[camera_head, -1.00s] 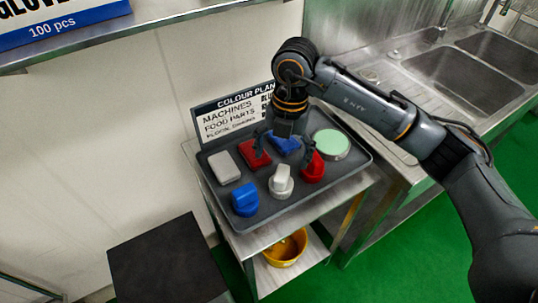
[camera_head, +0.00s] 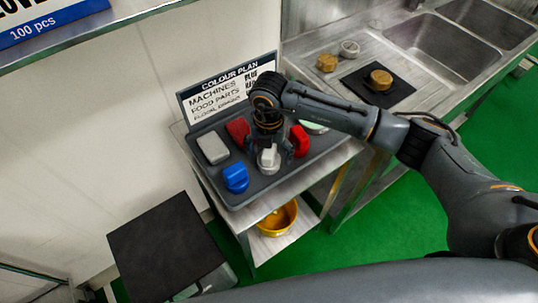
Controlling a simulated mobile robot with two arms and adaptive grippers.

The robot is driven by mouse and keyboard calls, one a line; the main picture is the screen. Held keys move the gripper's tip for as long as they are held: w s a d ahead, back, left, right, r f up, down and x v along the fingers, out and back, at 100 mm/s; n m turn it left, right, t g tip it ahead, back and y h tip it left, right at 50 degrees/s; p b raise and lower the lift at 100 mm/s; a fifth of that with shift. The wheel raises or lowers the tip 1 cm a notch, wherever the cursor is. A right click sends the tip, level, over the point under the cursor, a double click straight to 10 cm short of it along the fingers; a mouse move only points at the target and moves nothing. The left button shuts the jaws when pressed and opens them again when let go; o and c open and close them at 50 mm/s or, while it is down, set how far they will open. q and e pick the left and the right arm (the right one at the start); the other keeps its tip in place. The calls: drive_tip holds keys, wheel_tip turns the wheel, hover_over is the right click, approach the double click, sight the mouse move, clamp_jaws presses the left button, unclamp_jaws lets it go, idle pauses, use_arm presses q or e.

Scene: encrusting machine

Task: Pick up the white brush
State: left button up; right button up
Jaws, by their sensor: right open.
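The white brush (camera_head: 268,161) stands near the front middle of the dark tray (camera_head: 262,190), between a blue brush and a red brush. My right gripper (camera_head: 270,150) is open and points down right over the white brush. Its fingers are on either side of the brush's top; I cannot tell whether they touch it. The arm and gripper hide part of the tray behind. My left gripper is not in view.
The tray also holds a blue brush (camera_head: 235,177), a red brush (camera_head: 300,140), a white block (camera_head: 213,148) and a red block (camera_head: 238,131). A colour plan sign (camera_head: 228,92) stands behind. A yellow bowl (camera_head: 277,218) sits below. The sink counter (camera_head: 415,35) is at right.

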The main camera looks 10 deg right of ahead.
drive_tip(key=shift+f, duration=1)
drive_tip(key=c, duration=1.4)
drive_tip(key=shift+o, duration=0.2)
drive_tip(key=shift+r, duration=0.1)
drive_tip(key=shift+w+r, duration=0.1)
drive_tip(key=shift+r, duration=0.4)
drive_tip(key=s+d+r+b, duration=0.1)
drive_tip(key=s+r+b, duration=0.4)
drive_tip(key=s+r, duration=0.7)
drive_tip(key=shift+s, duration=1.05)
